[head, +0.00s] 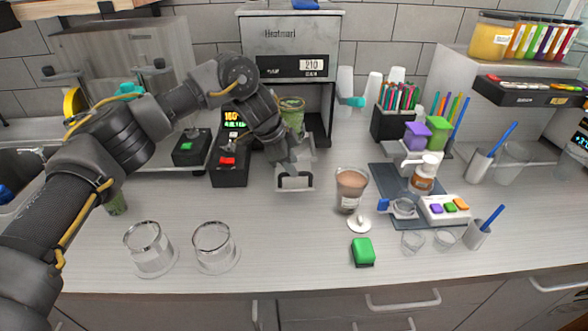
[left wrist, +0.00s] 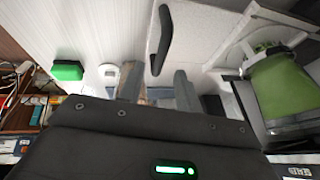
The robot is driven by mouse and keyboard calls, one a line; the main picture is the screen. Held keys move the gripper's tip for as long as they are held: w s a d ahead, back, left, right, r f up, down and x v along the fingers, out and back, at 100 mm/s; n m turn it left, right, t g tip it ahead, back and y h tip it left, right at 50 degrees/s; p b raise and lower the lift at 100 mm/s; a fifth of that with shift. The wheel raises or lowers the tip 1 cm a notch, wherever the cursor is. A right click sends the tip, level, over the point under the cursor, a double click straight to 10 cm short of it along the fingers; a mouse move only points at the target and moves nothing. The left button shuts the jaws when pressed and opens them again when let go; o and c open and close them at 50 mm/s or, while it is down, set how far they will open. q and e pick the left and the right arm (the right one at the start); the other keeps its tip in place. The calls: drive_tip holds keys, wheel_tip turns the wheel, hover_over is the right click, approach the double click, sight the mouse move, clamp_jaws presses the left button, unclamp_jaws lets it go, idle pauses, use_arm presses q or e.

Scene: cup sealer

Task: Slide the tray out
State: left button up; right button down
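The cup sealer (head: 290,40) stands at the back, with its display lit. Its pale tray front (head: 294,184) with a handle sticks out low toward me. A cup of green drink (head: 292,112) stands in the sealer; it also shows green in the left wrist view (left wrist: 282,88). My left gripper (head: 287,164) is just above and behind the tray front. In the left wrist view its two fingers (left wrist: 157,88) are apart, with the dark curved handle (left wrist: 163,42) ahead of them and no clear contact. My right gripper is in neither view.
Two clear glasses (head: 213,246) stand at front left. A brown drink cup (head: 351,189) is close to the right of the tray, with a green block (head: 363,251) in front. A black box with a red button (head: 229,163) is close on the left. The counter directly before the tray is clear.

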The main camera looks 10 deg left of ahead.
use_arm(q)
drive_tip(key=b+v, duration=0.1)
drive_tip(key=v, duration=0.7)
drive_tip(key=shift+r, duration=0.15)
